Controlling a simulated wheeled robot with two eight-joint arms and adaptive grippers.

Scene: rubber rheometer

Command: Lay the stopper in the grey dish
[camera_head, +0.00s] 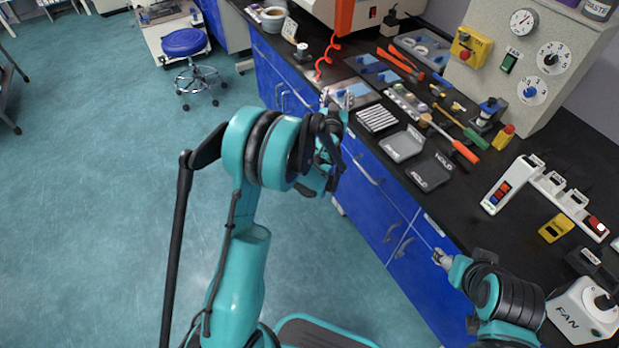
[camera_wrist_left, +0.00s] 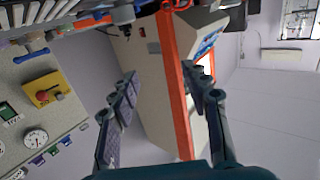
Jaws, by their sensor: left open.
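The grey dish (camera_head: 402,146) lies on the black bench top near its front edge and looks empty. I cannot pick out the stopper with certainty; several small pieces sit in a rack (camera_head: 408,101) behind the dish. My left gripper (camera_head: 335,103) is at the bench's front edge, left of the dish. In the left wrist view its two fingers (camera_wrist_left: 160,75) are spread apart with nothing between them. My right gripper (camera_head: 441,258) is low in front of the blue drawers, apart from the dish; its fingers are too small to read.
A black dish marked HOLD (camera_head: 431,174) lies beside the grey one. A slotted white block (camera_head: 377,118), an orange-handled screwdriver (camera_head: 462,149) and a white power strip (camera_head: 548,192) crowd the bench. An orange-framed machine (camera_wrist_left: 172,85) stands behind.

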